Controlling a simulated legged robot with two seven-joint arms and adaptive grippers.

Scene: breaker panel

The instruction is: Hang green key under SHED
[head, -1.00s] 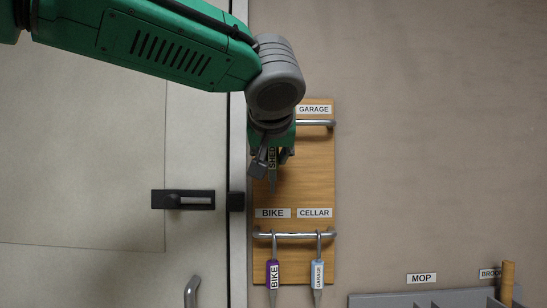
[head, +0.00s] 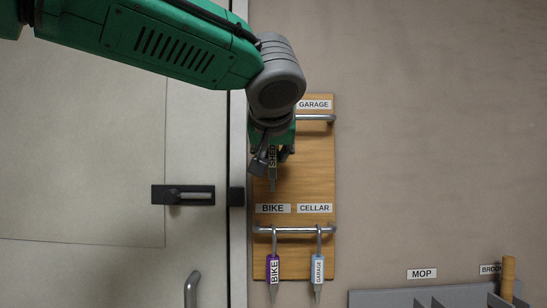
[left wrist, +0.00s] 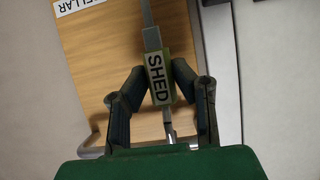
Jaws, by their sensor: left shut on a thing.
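My left gripper (head: 271,152) is shut on the green key, whose tag reads SHED; the tag (left wrist: 158,77) shows clearly between the fingers in the left wrist view. In the head view the key (head: 272,178) hangs downward in front of the wooden board (head: 310,165). The gripper and forearm cover the board's upper left, so any label there is hidden. The upper metal bar (head: 318,118) shows only at its right end, under the GARAGE label (head: 314,104). I cannot tell whether the key touches a bar. My right gripper is not in view.
A door with a black latch (head: 183,195) is left. A grey rack (head: 430,298) stands lower right.

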